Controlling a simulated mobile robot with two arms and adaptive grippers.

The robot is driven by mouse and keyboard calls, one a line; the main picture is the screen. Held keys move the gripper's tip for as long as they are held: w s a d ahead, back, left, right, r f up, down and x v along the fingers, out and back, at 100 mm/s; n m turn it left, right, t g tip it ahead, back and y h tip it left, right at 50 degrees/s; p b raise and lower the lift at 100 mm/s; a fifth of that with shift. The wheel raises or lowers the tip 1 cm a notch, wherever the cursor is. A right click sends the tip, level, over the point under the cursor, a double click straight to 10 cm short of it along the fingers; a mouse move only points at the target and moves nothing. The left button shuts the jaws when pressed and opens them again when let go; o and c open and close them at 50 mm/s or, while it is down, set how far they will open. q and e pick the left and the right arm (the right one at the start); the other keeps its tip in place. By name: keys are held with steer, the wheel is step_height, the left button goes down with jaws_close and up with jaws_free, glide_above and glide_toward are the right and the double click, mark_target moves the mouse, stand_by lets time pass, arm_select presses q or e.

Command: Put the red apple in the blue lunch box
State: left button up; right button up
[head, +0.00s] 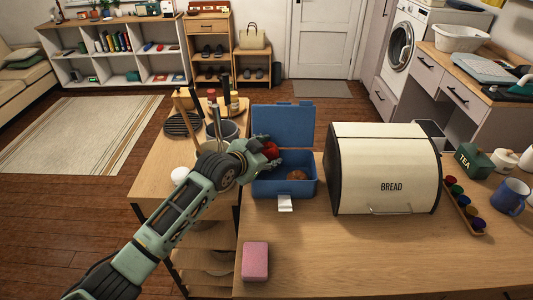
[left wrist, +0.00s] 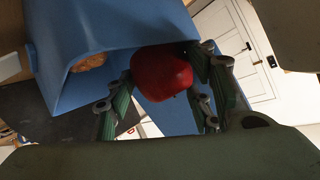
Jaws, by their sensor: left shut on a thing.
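The red apple (head: 270,150) is held by my left gripper (head: 262,150) at the left side of the blue lunch box (head: 283,189). The lunch box stands open on the counter with its lid raised at the back. In the left wrist view the apple (left wrist: 162,73) sits between the two fingers of my left gripper (left wrist: 165,85), with the blue box wall (left wrist: 75,25) close beside it. A round brown item (head: 297,175) lies inside the box; it also shows in the left wrist view (left wrist: 88,62). My right gripper is in neither view.
A cream bread bin (head: 385,170) stands just right of the lunch box. Utensils and a dark pot (head: 222,130) stand behind my left arm. A pink sponge-like block (head: 255,261) lies near the front edge. The front counter is mostly clear.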

arm_select(q)
steer(key=shift+f, duration=0.2)
steer(key=o, duration=1.2)
steer(key=shift+a+f, duration=0.1)
steer(key=shift+r, duration=0.8)
steer(key=shift+s+a, duration=0.25)
steer(key=shift+s, duration=0.05)
steer(key=b+v, duration=0.1)
steer(key=v, duration=1)
steer(key=shift+s+r, duration=0.1)
steer(key=shift+r, duration=0.05)
